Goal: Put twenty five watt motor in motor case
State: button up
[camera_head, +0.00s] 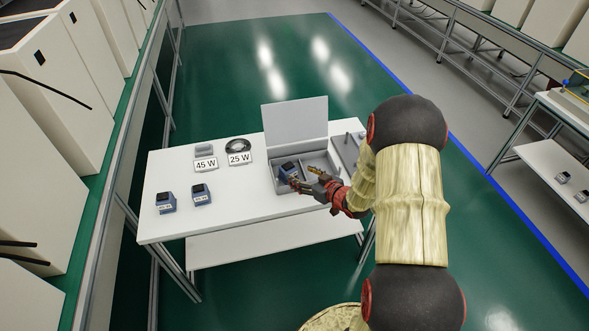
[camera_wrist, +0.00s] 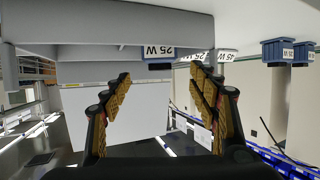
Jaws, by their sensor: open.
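The motor case (camera_head: 278,190) is a grey box with its lid standing open, on the right part of the white table. A dark blue motor (camera_head: 288,168) sits in its left compartment. In the wrist view, which is upside down, a blue motor (camera_wrist: 158,67) with a 25 W label shows at the top, partly hidden by the grey case wall (camera_wrist: 110,28). My gripper (camera_head: 309,178) is just to the right of this motor, at the case's front. Its fingers (camera_wrist: 160,88) are spread apart with nothing between them in the wrist view.
Two more blue motors (camera_head: 165,203) (camera_head: 201,195) stand at the table's left (camera_head: 240,215). The table's front middle is clear.

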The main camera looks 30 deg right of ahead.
jog(key=s+a+r+g+h, duration=0.2)
jog(key=r, duration=0.8)
jog(key=s+a+r+g+h, duration=0.2)
jog(key=s+r, duration=0.1)
jog(key=r, duration=0.7)
jog(key=s+a+r+g+y, duration=0.1)
jog(key=s+a+r, duration=0.3)
jog(key=s+a, duration=0.4)
jog(key=s+a+r+m+g+y, duration=0.1)
jog(key=s+a, duration=0.7)
jog(key=s, duration=0.8)
notch_tip(320, 180, up, 3)
jog(key=shift+s+a+f+g+y, duration=0.15)
jog(key=shift+a+g+y, duration=0.15)
jog(key=shift+g, duration=0.6)
